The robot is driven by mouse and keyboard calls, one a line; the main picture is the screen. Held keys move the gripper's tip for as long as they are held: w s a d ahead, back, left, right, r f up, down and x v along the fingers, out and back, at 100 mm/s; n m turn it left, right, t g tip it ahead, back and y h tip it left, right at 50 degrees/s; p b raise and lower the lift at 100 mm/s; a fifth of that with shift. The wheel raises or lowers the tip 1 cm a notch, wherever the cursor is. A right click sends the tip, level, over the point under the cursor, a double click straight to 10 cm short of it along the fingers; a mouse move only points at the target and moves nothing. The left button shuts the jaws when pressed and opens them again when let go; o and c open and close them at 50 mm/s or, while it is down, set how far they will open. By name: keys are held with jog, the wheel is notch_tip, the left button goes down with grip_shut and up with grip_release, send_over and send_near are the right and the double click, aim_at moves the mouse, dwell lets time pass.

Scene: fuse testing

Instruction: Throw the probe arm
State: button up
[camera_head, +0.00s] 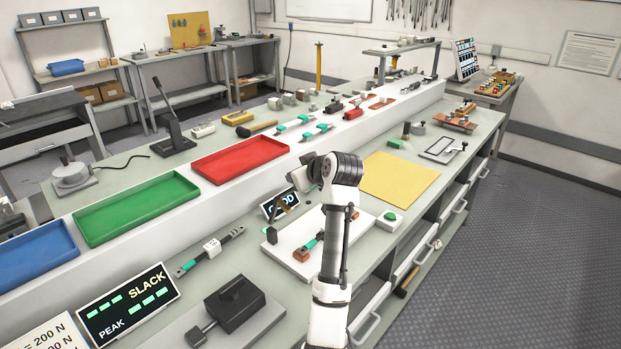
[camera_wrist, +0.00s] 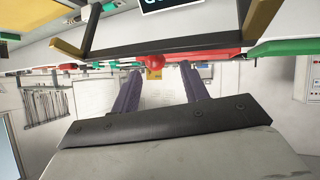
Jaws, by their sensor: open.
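In the wrist view, a black bar with brass-coloured ends (camera_wrist: 200,46) crosses the top, and a red ball knob (camera_wrist: 155,62) shows at its middle. I take this for the probe arm. My gripper (camera_wrist: 160,69) is open, its two dark fingers on either side of the knob in the picture. I cannot tell whether they touch it. In the head view my gripper shows above the white test plate (camera_head: 275,251), its fingers not clear. A fuse with a teal band (camera_head: 311,244) lies on the plate, partly behind my arm. A small display (camera_head: 268,208) reads "GOOD", partly covered.
A green button (camera_head: 390,216) is on a white box right of the plate. A yellow mat (camera_head: 400,178) lies beyond. Red (camera_head: 240,160), green (camera_head: 135,210) and blue (camera_head: 35,250) trays stand left. A black lever box (camera_head: 234,304) sits in front.

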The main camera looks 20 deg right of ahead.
jog(key=a+b+v, duration=0.1)
jog(key=v, duration=0.6)
jog(key=shift+s+d, duration=0.3)
jog(key=shift+d, duration=0.1)
jog(key=shift+r, duration=0.15)
